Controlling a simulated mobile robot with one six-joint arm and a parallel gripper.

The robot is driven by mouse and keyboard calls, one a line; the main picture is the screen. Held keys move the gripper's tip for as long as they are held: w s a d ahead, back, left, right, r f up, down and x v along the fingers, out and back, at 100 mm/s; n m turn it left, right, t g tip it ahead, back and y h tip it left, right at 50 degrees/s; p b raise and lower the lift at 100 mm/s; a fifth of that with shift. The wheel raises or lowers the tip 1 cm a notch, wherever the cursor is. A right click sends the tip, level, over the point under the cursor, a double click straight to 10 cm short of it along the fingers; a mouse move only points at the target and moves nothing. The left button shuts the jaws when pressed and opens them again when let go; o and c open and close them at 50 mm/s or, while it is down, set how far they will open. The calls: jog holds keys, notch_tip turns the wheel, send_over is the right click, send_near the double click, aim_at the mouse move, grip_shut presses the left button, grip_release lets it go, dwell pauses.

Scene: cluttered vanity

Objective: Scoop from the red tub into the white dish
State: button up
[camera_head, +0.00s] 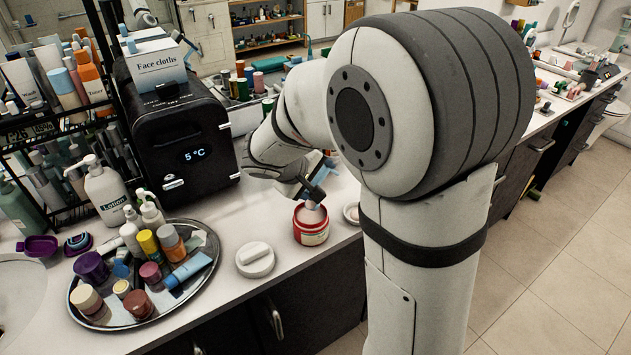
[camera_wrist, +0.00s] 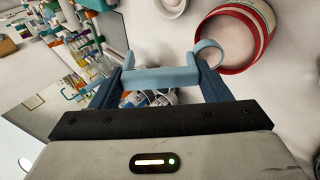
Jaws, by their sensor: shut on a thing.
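The red tub (camera_head: 311,232) stands open near the counter's front edge, with pale pinkish contents; it also shows in the wrist view (camera_wrist: 271,14). A small white dish (camera_head: 350,213) sits just right of the tub in the head view, partly hidden by my arm; the wrist view shows it at the top (camera_wrist: 170,5). My gripper (camera_wrist: 160,77) is shut on the handle of a light blue scoop (camera_wrist: 150,80). The scoop's round bowl overlaps the tub's rim and opening in the wrist view. Its depth, and whether it holds anything, cannot be told.
A round white lid (camera_head: 255,261) lies left of the tub. A metal tray (camera_head: 203,279) crowded with bottles and jars stands farther left. A black mini fridge (camera_head: 184,135) with a face cloths box (camera_head: 156,64) stands behind. Bare counter separates the tub from the fridge.

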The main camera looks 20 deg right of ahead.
jog(key=shift+a+f+b, duration=0.15)
jog(key=shift+f+b, duration=0.2)
jog(key=shift+b, duration=0.55)
jog(key=shift+s+a+h+b, duration=0.15)
jog(key=shift+h+b, duration=0.15)
jog(key=shift+b, duration=0.25)
jog(key=shift+a+r+t+b, duration=0.1)
jog(key=shift+r+t+b, duration=0.15)
jog(key=shift+b, duration=0.25)
jog(key=shift+r+h, duration=0.15)
jog(key=shift+h, duration=0.15)
